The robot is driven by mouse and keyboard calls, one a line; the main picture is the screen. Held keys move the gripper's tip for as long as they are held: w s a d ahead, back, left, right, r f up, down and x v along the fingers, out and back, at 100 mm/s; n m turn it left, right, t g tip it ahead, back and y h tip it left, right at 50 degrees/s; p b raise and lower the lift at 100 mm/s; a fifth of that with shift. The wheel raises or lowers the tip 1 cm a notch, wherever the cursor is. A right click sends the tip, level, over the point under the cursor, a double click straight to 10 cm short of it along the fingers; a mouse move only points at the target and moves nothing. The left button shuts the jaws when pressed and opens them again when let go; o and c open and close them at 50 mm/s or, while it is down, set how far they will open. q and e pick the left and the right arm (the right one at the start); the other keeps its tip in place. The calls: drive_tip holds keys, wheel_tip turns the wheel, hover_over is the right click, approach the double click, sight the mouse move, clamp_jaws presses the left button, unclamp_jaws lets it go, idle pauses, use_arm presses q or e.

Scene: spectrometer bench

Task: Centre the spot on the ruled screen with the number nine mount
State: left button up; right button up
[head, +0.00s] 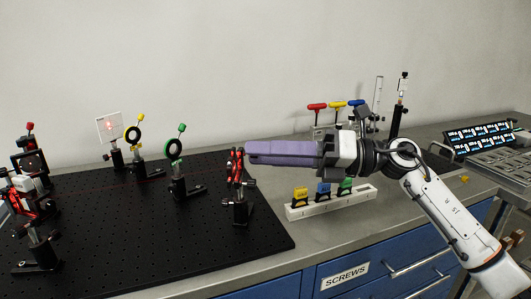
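The white ruled screen (103,133) stands upright on a black post at the back left of the breadboard. A small red spot (109,126) shows near its middle; the rulings are too small to read. My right gripper (249,152) has long purple fingers pointing left, with their tips at a mount with a red-edged ring (237,190) near the board's right side. I cannot tell whether they touch it, or whether the fingers are open or shut. No number is legible on any mount, so I cannot tell which is number nine. I cannot make out my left gripper.
The black breadboard (150,245) also carries a yellow-ringed mount (133,134), a green-ringed mount (174,150) and several red-and-black mounts at left. A white rack (330,205) with coloured blocks stands right of the board. Coloured-handled tools (337,104) stand behind my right arm.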

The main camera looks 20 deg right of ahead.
drive_tip(key=shift+d, duration=0.1)
use_arm(q)
drive_tip(key=shift+w+d+f+b, duration=0.3)
drive_tip(key=shift+f+b, duration=0.2)
drive_tip(key=shift+b, duration=0.6)
use_arm(e)
drive_tip(key=v, duration=1)
use_arm(q)
drive_tip(key=shift+s+f, duration=0.1)
use_arm(e)
drive_tip(key=shift+s, duration=0.1)
